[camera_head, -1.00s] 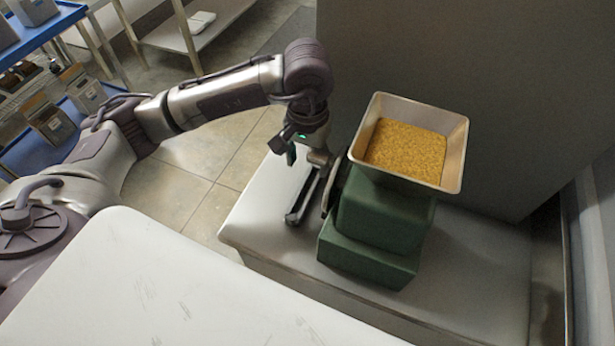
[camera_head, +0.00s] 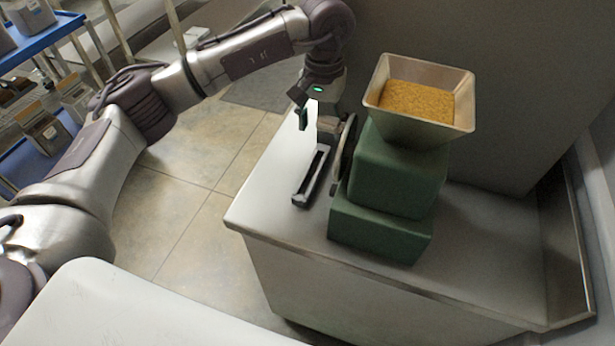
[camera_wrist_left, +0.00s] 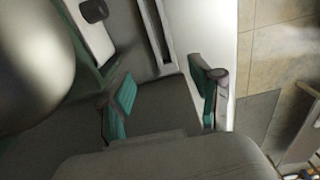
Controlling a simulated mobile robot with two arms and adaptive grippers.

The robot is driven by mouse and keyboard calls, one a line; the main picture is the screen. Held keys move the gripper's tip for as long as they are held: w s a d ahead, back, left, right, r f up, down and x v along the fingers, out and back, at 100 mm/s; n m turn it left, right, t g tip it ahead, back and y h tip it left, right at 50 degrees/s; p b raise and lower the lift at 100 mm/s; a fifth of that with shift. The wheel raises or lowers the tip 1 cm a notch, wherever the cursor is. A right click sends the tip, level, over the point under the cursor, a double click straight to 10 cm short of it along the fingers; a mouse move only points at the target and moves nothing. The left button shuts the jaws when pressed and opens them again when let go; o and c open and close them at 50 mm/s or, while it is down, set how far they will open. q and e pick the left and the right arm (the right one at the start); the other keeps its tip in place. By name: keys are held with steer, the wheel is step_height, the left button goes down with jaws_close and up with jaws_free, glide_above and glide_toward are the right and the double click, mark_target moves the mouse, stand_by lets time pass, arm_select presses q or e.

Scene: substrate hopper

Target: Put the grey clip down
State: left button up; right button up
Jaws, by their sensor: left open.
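My left gripper (camera_head: 314,120) is open at the far end of the bench, beside the green hopper machine (camera_head: 390,190). Its two green-padded fingers stand wide apart in the left wrist view (camera_wrist_left: 165,100), and I see nothing held between them. A narrow dark grey, trough-shaped piece (camera_head: 312,178) lies on the bench just nearer than the gripper and apart from it; it also shows in the left wrist view (camera_wrist_left: 157,30). I cannot tell whether this is the grey clip, and no other clip stands out. My right gripper is not in view.
A metal hopper pan (camera_head: 460,118) of golden granules tops the machine, close to the gripper's right. A white surface (camera_head: 150,310) fills the near left. A blue shelf cart (camera_head: 45,40) stands at far left. Bare floor lies left of the bench.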

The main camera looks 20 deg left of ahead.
arm_select(q)
glide_toward(317, 158)
steer(key=shift+s+d+f, duration=0.3)
steer(key=shift+s, duration=0.35)
steer(key=shift+s+d+f, duration=0.25)
steer(key=shift+s+d, duration=0.05)
steer(key=shift+s, duration=0.3)
steer(key=shift+f+p, duration=0.35)
steer(key=shift+f, duration=0.15)
steer(key=f, duration=0.1)
steer(key=f+p, duration=0.1)
steer(key=f, duration=0.2)
steer(key=shift+a+f, duration=0.2)
steer(key=shift+a, duration=0.05)
steer(key=shift+f, duration=0.3)
steer(key=shift+c, duration=0.4)
jaws_close()
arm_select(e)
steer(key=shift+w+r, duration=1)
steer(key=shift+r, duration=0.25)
arm_select(q)
steer(key=shift+r, duration=0.1)
